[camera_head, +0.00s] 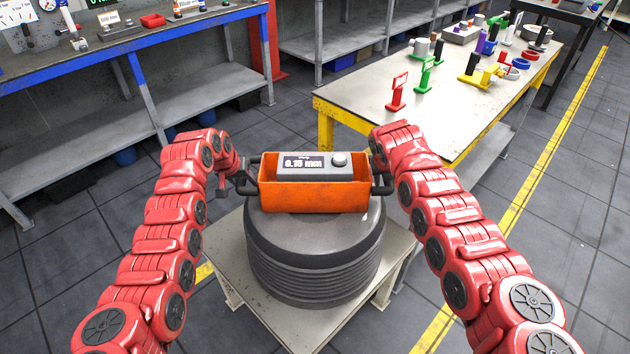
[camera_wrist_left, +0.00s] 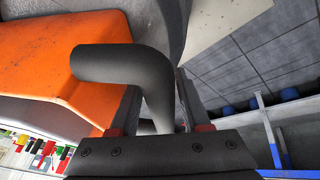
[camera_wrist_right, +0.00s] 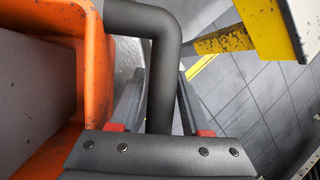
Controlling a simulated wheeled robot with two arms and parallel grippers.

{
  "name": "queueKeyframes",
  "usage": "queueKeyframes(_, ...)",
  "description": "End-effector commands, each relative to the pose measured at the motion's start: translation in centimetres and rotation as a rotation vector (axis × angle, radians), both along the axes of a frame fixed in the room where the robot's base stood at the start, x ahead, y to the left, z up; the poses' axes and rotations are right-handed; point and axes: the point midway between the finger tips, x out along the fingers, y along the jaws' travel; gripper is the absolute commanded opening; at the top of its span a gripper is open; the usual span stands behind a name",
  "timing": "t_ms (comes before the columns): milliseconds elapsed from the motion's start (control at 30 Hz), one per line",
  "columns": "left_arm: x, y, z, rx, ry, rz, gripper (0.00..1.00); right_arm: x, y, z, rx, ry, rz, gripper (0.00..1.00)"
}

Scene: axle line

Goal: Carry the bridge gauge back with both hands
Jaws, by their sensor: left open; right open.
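The bridge gauge (camera_head: 312,196) is an orange open-topped box with a grey display unit reading 0.15 mm and a black handle at each end. It sits on top of a dark grey ribbed cylinder (camera_head: 315,262). My left gripper (camera_head: 243,184) is at the left handle; in the left wrist view the black handle (camera_wrist_left: 110,64) passes between its open fingers. My right arm reaches the right handle; its gripper is mostly hidden in the head view. In the right wrist view the right handle (camera_wrist_right: 160,75) lies between the open fingers of my right gripper (camera_wrist_right: 158,112).
The cylinder stands on a low pale stand (camera_head: 232,262). A yellow-edged table (camera_head: 375,98) with red and green holders and several small parts is behind right. A blue-edged workbench (camera_head: 150,38) is at left. Grey floor lies between them, with a yellow line (camera_head: 520,200) at right.

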Motion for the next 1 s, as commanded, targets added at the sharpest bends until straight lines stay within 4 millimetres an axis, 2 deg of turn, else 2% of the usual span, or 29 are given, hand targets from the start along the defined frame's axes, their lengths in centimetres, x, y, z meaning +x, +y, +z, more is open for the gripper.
queueKeyframes(233,-0.01,-0.01,-0.05,0.0,0.001,0.0,0.47,-0.01,-0.03,-0.03,0.0,0.001,0.0,0.47)
queueKeyframes(267,-0.01,-0.01,-0.05,0.0,0.001,0.0,0.43,-0.02,-0.03,-0.03,0.0,0.001,0.0,0.43)
queueKeyframes(500,-0.02,0.0,-0.05,0.0,0.001,0.0,0.0,-0.02,-0.03,-0.05,0.0,0.001,0.0,0.0)
queueKeyframes(1000,-0.05,0.02,-0.09,0.0,0.002,0.001,0.0,-0.04,-0.03,-0.08,0.0,0.002,-0.001,0.0)
